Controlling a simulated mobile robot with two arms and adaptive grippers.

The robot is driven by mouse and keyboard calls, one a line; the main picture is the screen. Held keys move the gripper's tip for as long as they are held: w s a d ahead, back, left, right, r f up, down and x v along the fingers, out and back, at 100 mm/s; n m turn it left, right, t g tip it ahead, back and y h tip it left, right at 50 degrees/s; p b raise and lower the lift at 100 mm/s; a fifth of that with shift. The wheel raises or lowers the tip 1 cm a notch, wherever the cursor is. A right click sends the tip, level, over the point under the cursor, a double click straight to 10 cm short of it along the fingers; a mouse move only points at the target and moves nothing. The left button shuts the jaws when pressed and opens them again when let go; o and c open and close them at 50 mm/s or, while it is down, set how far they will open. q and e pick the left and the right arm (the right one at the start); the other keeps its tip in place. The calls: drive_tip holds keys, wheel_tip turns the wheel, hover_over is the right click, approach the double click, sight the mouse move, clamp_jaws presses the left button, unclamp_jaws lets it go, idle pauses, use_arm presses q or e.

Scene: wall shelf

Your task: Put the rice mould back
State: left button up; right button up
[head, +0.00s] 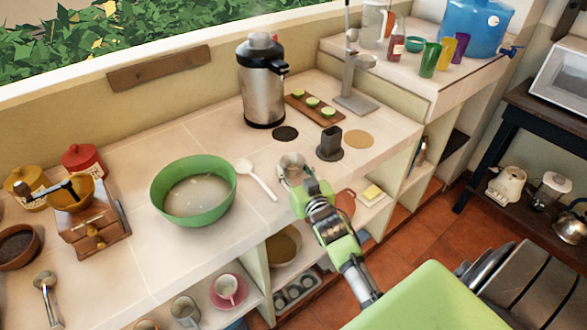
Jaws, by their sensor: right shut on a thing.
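My right gripper (300,184) reaches over the front of the counter from the lower right. It is shut on a small round greyish cup-like thing (291,165), which looks like the rice mould. The gripper partly hides it, and I cannot tell whether it touches the counter. It is right of the white spoon (258,181) and left of a dark upright block (330,141) on a round dark base. My left gripper is not in view.
A green bowl (168,187) with pale contents stands left of the spoon. A steel urn (262,85), a board with green slices (315,108), a black disc (285,133) and a tan disc (359,140) are behind. Shelves below hold a pink cup (228,289) and a dark tray (297,288).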

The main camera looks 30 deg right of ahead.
drive_tip(key=shift+f, duration=0.15)
drive_tip(key=o, duration=1.2)
drive_tip(key=shift+r, duration=0.25)
drive_tip(key=shift+s+f, duration=0.1)
drive_tip(key=shift+s, duration=0.25)
drive_tip(key=b+v, duration=0.1)
drive_tip(key=v, duration=1)
drive_tip(key=shift+s, duration=0.2)
